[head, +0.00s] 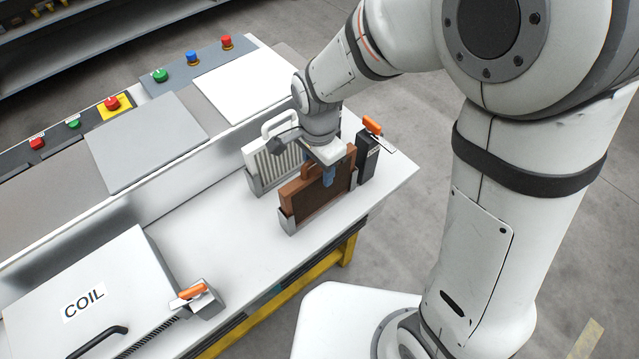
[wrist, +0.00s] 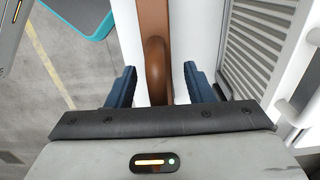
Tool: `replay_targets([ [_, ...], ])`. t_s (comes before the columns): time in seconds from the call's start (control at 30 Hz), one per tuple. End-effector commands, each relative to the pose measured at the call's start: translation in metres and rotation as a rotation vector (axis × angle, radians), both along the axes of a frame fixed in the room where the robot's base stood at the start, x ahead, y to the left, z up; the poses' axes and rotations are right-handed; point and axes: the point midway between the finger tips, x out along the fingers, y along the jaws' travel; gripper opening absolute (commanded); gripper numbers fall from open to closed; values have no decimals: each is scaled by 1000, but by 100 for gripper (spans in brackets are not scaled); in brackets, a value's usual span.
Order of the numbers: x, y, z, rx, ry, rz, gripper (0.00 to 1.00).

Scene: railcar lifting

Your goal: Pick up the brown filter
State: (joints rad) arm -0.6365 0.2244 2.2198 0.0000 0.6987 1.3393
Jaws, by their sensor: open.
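The brown filter (head: 320,202) stands upright in a grey holder (head: 288,220) near the table's right end. Its top edge and curved handle also show in the wrist view (wrist: 155,62). My gripper (head: 328,176) is over the filter, pointing down. In the wrist view its two blue fingers (wrist: 157,84) are apart, one on each side of the brown handle, with gaps on both sides. The jaws are open and hold nothing. In the head view my wrist hides part of the filter's top.
A white ribbed filter (head: 272,165) with a white handle stands just behind the brown one. A black block with an orange lever (head: 370,150) is close on the right. A COIL panel (head: 95,295) and another orange-levered clamp (head: 195,295) are at the left. Bare table lies between.

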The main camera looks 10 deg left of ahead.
Motion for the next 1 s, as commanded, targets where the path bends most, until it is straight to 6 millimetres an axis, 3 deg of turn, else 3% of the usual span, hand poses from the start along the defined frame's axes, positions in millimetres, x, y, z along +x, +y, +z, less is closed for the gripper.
replay_targets([
  [0.33,1,-1,-9,1,-1,-1,46],
  [0.9,1,-1,-9,1,-1,-3,0],
  [1.0,1,-1,-9,1,-1,-3,0],
])
